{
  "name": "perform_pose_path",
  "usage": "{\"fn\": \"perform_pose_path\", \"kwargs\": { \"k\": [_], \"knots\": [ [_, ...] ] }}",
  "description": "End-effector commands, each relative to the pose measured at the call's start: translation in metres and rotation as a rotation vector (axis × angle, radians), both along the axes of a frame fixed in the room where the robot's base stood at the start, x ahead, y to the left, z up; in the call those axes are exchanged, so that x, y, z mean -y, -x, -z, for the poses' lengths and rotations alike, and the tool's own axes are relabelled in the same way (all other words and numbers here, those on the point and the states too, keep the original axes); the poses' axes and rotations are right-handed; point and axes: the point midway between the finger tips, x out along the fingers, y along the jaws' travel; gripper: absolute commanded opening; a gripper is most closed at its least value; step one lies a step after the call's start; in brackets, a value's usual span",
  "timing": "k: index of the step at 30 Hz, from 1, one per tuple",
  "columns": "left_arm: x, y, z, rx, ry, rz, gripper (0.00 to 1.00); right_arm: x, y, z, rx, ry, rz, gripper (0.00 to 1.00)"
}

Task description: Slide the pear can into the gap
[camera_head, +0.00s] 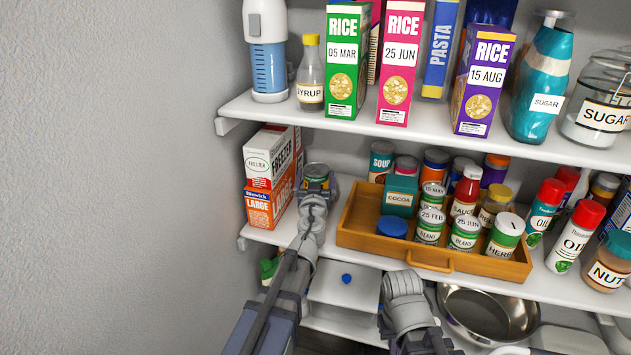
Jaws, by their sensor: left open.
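A short can (316,172) with a gold rim and a green label stands on the middle shelf, in the space between the freezer-bag boxes and the wooden tray. Its label is too small to read, so I cannot tell from it that this is the pear can. My left gripper (317,186) is open at the front of this can, with its fingers close to the sides. Whether they touch is hidden. My right arm's grey wrist shows at the bottom centre, below the shelf edge, but its fingers are not visible.
Freezer-bag boxes (268,160) stand left of the can. The wooden tray (354,238) on the right holds cans, bottles and a cocoa box (400,194). The upper shelf (290,112) carries rice boxes overhead. A pan (488,312) sits below.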

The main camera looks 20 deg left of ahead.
Motion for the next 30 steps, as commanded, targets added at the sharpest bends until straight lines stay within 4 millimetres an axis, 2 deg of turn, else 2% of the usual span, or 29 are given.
{"fn": "perform_pose_path", "kwargs": {
  "k": [1,10,14,21,23,30],
  "knots": [
    [-0.002,-0.010,0.000,0.000,0.000,-0.001,1.00,0.000,0.000,0.000,0.000,0.000,0.000,0.00],
    [-0.012,-0.052,0.000,0.000,0.000,-0.001,1.00,0.000,0.000,0.000,0.000,0.000,0.000,0.00],
    [-0.013,-0.059,0.000,0.000,0.000,0.000,1.00,0.000,0.000,0.000,0.000,0.000,0.000,0.00],
    [-0.014,-0.059,0.000,0.000,0.000,0.000,1.00,0.000,0.000,0.000,0.000,0.000,0.000,0.00],
    [-0.014,-0.059,0.000,0.000,0.000,0.000,0.95,0.000,0.000,0.000,0.000,0.000,0.000,0.00],
    [-0.014,-0.059,0.000,0.000,0.000,0.000,0.69,0.000,0.000,0.000,0.000,0.000,0.000,0.00]
  ]
}}
